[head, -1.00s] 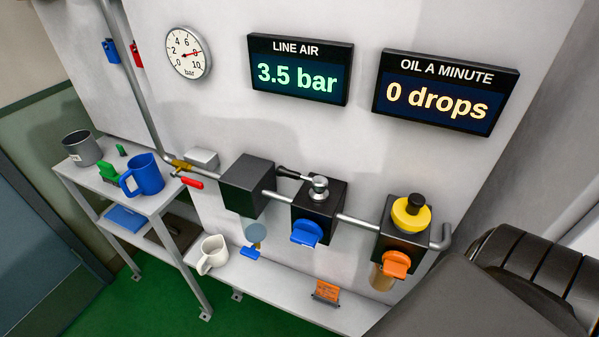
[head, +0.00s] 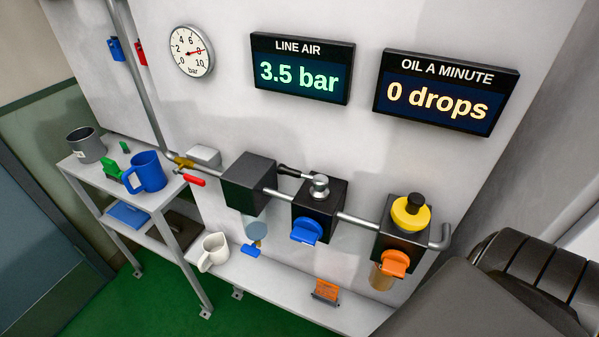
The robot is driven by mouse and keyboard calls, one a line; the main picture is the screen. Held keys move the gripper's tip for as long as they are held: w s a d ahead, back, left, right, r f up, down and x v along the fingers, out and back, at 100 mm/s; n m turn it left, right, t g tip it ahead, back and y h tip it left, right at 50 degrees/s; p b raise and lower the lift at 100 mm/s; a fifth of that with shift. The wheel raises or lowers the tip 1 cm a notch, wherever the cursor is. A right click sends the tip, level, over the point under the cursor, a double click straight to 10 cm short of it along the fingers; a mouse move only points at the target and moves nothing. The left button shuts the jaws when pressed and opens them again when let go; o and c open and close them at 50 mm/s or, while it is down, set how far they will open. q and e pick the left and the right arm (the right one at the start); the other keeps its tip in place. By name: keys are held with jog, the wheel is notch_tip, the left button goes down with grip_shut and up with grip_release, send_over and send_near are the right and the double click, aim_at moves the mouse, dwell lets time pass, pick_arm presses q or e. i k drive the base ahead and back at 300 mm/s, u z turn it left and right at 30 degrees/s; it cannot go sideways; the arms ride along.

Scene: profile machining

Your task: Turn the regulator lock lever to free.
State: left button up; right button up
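The lever with a black grip (head: 289,170) runs left from a silver hub (head: 319,186) on top of the middle black block (head: 319,213), which appears to be the regulator. The lever points left along the wall, toward the left black block (head: 249,184). A blue knob (head: 306,230) is on the front of the middle block. No free or locked marking is readable on it. Neither gripper is in view. A dark link of my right arm covers the lower right corner.
The right block (head: 402,240) carries a yellow-and-black knob (head: 410,212) and an orange knob (head: 394,263). Pipes join the blocks. A red-handled valve (head: 190,179), a white mug (head: 214,252) and a blue mug (head: 147,171) are left. The line air display (head: 301,69) reads 3.5 bar.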

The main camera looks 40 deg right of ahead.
aim_at(319, 191)
jog(key=k, duration=0.45)
jog(key=z, duration=0.85)
jog(key=i, duration=0.35)
jog(key=z, duration=0.4)
